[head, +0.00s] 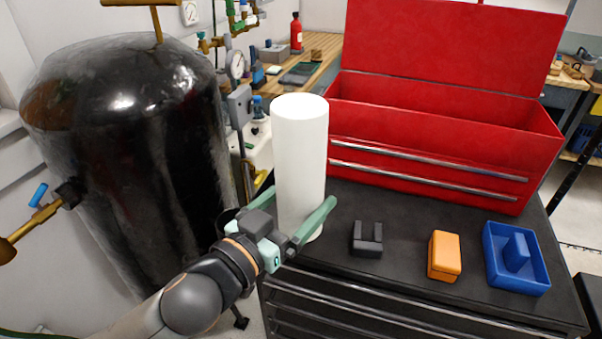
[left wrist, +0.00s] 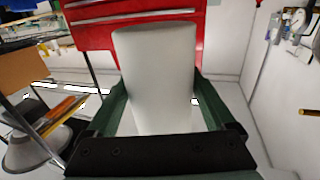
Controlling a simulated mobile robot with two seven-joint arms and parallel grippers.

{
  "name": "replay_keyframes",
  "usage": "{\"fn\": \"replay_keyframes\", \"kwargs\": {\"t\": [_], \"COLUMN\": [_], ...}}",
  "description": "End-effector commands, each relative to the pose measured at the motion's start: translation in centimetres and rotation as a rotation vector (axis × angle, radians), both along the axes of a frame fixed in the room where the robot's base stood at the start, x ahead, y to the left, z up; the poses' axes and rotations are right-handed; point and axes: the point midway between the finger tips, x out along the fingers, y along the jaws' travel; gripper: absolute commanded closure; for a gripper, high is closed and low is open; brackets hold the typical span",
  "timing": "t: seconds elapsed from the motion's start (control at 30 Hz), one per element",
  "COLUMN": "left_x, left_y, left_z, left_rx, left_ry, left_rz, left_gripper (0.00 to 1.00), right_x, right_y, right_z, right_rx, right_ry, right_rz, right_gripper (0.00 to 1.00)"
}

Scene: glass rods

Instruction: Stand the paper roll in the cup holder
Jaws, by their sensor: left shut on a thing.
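The paper roll (head: 299,145) is a tall plain white cylinder, upright at the left end of the dark cabinet top. My left gripper (head: 302,196) is shut on the roll's lower part, with one green finger on each side. In the left wrist view the roll (left wrist: 158,80) stands between the fingers of the gripper (left wrist: 160,98). I cannot tell whether its bottom touches the cabinet top. No cup holder is plainly recognisable; a small black U-shaped block (head: 367,250) and a blue tray with a raised block (head: 540,284) stand to the right. My right gripper is not in view.
A red toolbox (head: 430,177) with an open lid stands behind on the dark cabinet top (head: 405,225). An orange block (head: 443,258) sits between the black block and the blue tray. A large black tank (head: 130,130) stands close on the left.

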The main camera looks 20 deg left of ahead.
Motion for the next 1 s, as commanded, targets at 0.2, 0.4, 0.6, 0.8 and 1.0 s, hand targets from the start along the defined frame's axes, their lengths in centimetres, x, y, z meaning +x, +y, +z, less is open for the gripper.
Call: {"fn": "replay_keyframes", "kwargs": {"t": [0.2,0.4,0.6,0.8,1.0], "left_x": [-1.7,-2.6,-2.4,-1.8,-2.2], "left_y": [-0.6,-0.9,0.2,4.0,7.0], "left_z": [1.1,1.3,0.6,-2.1,-4.6], "left_rx": [0.0,0.002,-0.012,-0.029,-0.005], "left_ry": [0.002,-0.001,-0.005,-0.01,-0.003], "left_rz": [-0.005,-0.004,0.044,0.203,0.308], "left_gripper": [0.79,0.79,0.79,0.79,0.79], "right_x": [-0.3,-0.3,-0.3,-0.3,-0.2], "right_y": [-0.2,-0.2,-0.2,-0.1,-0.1], "right_z": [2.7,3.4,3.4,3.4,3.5], "right_rx": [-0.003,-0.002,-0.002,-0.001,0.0], "right_ry": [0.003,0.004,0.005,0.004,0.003], "right_rz": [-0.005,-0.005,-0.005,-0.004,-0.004], "right_gripper": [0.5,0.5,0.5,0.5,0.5]}}
